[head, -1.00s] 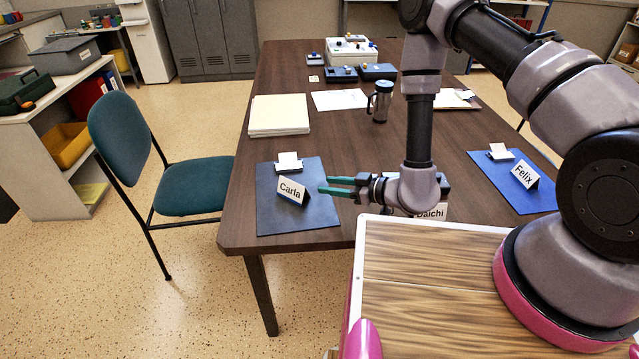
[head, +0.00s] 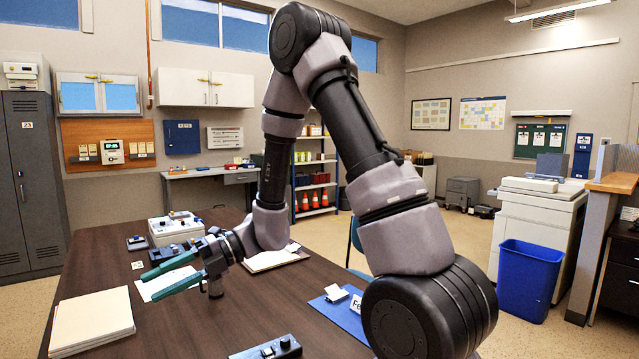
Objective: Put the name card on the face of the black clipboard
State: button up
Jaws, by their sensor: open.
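My gripper (head: 147,286) has two teal fingers, spread apart and empty, pointing left above the dark table. It is above the middle of the table, in front of a white sheet (head: 178,283). A blue clipboard (head: 345,314) with a white card at its clip lies at the table's right side. A name card (head: 355,304) reading "Fe" stands on it, mostly hidden behind my arm. The black clipboard and the Carla and Daichi cards are out of view now.
A paper stack (head: 92,322) lies at the table's left. A dark device with knobs (head: 266,348) is at the near edge. A white device (head: 175,229) stands at the back, and a clipboard with paper (head: 272,259) lies right of my gripper. A blue bin (head: 528,281) stands on the floor.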

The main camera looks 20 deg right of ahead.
jog(key=s+d+r+n+t+h, duration=0.2)
jog(key=d+r+n, duration=0.4)
jog(key=d+n, duration=0.3)
jog(key=s+d+r+n+t+h, duration=0.3)
jog(key=d+r+n+t+h, duration=0.2)
jog(key=d+n, duration=0.5)
jog(key=s+d+r+n+t+h, duration=0.2)
jog(key=d+r+n+h, duration=0.3)
jog(key=d+r+n, duration=0.3)
jog(key=shift+s+d+r+n+t+h, duration=0.25)
jog(key=shift+s+d+n+t+h, duration=0.1)
jog(key=shift+d+n+t, duration=0.5)
